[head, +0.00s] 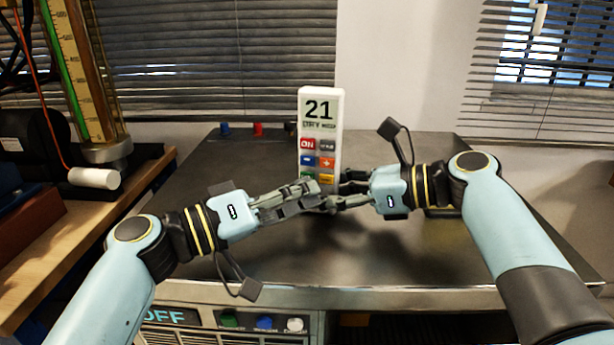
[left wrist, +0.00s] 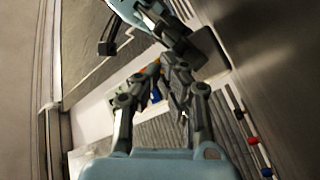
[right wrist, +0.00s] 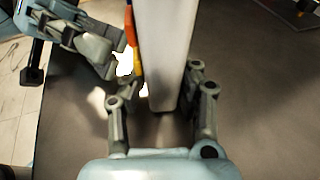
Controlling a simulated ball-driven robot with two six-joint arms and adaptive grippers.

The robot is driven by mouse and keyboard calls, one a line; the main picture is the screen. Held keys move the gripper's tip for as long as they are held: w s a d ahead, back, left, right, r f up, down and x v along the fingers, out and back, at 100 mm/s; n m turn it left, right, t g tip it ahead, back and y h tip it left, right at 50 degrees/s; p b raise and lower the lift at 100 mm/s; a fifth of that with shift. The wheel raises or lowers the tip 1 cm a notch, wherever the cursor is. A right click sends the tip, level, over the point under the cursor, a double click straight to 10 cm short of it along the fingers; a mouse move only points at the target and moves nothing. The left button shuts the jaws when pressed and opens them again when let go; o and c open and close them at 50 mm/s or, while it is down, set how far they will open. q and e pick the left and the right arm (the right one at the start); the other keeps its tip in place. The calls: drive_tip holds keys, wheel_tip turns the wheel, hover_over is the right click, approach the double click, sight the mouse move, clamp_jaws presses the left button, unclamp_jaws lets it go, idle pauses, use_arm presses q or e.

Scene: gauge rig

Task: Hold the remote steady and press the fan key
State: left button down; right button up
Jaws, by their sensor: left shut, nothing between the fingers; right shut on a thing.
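The white remote (head: 320,132) stands upright in the head view, its screen reading 21 and its coloured keys facing me. My right gripper (head: 333,192) is shut on the remote's lower part; in the right wrist view the remote (right wrist: 162,50) rises between its fingers (right wrist: 160,105). My left gripper (head: 318,192) is shut and empty, with its fingertips in front of the lower keys. It also shows in the left wrist view (left wrist: 178,85). The lowest keys are hidden behind the left fingers, and I cannot tell whether those fingers touch the remote.
The dark metal top (head: 390,260) is mostly clear around the arms. Blue and red knobs (head: 258,129) stand at its back left. A wooden bench (head: 90,225) with a tall gauge (head: 75,70) is at the left.

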use_arm(q)
drive_tip(key=shift+w+r, duration=0.15)
drive_tip(key=shift+r, duration=0.05)
drive_tip(key=shift+s+a+f, duration=0.1)
drive_tip(key=shift+s+f, duration=0.05)
drive_tip(key=shift+s, duration=0.5)
drive_tip(key=shift+s+a, duration=0.25)
drive_tip(key=shift+s, duration=0.8)
drive_tip(key=shift+s+a, duration=0.2)
drive_tip(key=shift+s, duration=0.85)
drive_tip(key=s, duration=0.2)
drive_tip(key=s+a, duration=0.1)
drive_tip(key=s, duration=0.1)
drive_tip(key=shift+f, duration=0.1)
drive_tip(key=shift+w+d+f, duration=0.1)
drive_tip(key=shift+w+d, duration=0.2)
drive_tip(key=shift+w, duration=1.1)
drive_tip(key=shift+w+d, duration=0.35)
drive_tip(key=shift+w, duration=1.05)
drive_tip(key=shift+w+d+f, duration=0.1)
drive_tip(key=shift+w+d, duration=0.2)
drive_tip(key=shift+w, duration=1.1)
